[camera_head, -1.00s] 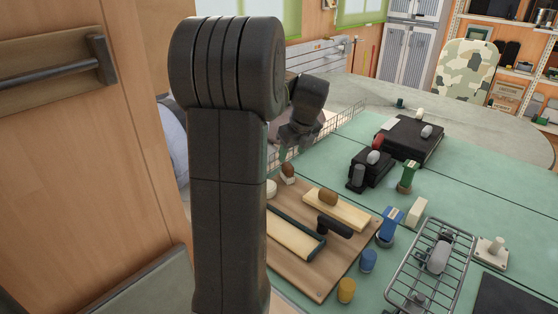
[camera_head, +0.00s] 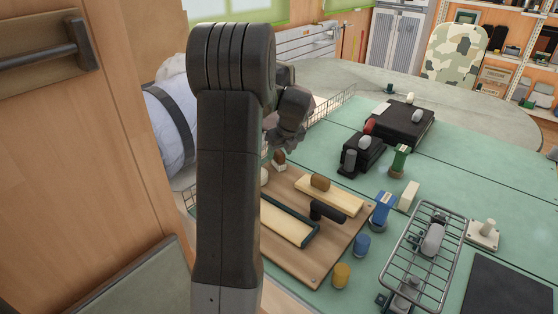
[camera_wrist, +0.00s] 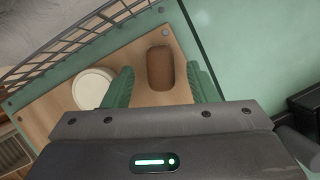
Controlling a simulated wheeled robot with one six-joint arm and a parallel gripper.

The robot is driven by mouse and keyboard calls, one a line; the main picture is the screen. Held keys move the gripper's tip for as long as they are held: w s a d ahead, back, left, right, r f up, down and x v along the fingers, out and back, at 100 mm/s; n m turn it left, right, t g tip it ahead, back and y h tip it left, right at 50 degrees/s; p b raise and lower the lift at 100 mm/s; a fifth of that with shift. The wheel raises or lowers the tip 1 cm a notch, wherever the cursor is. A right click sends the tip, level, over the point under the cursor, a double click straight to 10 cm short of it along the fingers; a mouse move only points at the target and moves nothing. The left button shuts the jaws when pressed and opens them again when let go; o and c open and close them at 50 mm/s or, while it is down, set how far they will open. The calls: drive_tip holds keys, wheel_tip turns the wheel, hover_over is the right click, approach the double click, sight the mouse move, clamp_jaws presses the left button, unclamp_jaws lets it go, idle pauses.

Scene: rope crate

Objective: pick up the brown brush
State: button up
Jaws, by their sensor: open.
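The brown brush (camera_head: 279,157) is a small rounded brown block with a pale lower part in the head view. It stands at the far left corner of a wooden board. In the wrist view the brush (camera_wrist: 160,68) shows from above as a brown oval between my two green fingers. My gripper (camera_wrist: 158,72) is open, with one finger on each side of the brush and a visible gap at the left. Whether the right finger touches it I cannot tell. In the head view my gripper (camera_head: 276,140) is just above the brush, and its fingers are partly hidden.
A round cream piece (camera_wrist: 93,88) sits left of my left finger. A wire fence (camera_wrist: 75,40) runs along the board's edge. A wire rack (camera_head: 455,250) stands right.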

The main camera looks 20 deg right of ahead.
sight(280, 153)
drive_tip(key=x, duration=0.3)
drive_tip(key=shift+f, duration=0.35)
clamp_jaws()
wheel_tip(280, 153, up, 10)
drive_tip(key=shift+r+p, duration=0.1)
drive_tip(key=shift+p, duration=0.35)
drive_tip(key=c, duration=0.6)
unclamp_jaws()
drive_tip(key=c, duration=0.4)
